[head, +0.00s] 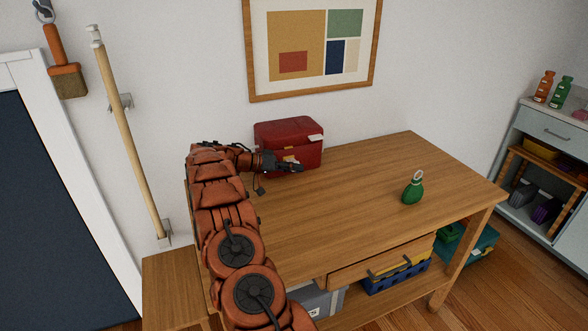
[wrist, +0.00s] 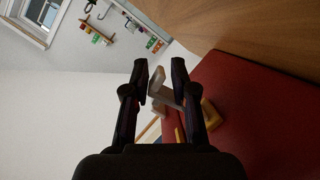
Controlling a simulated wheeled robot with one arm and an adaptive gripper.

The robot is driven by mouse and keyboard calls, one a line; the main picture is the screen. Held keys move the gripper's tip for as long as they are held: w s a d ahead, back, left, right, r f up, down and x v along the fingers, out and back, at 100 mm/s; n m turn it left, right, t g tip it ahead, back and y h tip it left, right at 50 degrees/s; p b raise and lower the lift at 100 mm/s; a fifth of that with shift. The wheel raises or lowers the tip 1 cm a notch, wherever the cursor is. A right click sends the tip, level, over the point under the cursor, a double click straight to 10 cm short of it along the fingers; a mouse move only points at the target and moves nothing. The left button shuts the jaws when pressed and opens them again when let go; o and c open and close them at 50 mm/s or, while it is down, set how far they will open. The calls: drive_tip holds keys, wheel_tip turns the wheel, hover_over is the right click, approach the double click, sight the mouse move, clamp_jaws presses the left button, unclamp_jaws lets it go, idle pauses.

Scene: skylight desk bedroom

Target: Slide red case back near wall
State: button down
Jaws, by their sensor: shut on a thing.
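The red case (head: 285,133) stands upright on the wooden desk (head: 340,215), at its back left, close to the white wall below the picture. My gripper (head: 293,167) is at the front of the case, low down. In the wrist view the case (wrist: 245,110) fills the right side. There my gripper (wrist: 159,72) has its two dark fingers around a pale grey latch or handle (wrist: 160,88) on the case, with a yellow part (wrist: 210,115) beside it. The exact finger contact is hard to see. My arm hides the desk's left part.
A green flask (head: 412,190) with a ring top stands on the desk at the right. The desk middle is clear. A framed picture (head: 312,45) hangs above the case. A drawer (head: 380,262) sits partly out at the desk's front.

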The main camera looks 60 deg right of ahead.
drive_tip(key=shift+w+r, duration=0.1)
drive_tip(key=shift+w, duration=0.05)
drive_tip(key=c, duration=0.9)
unclamp_jaws()
drive_tip(key=shift+a, duration=0.1)
drive_tip(key=v, duration=1.2)
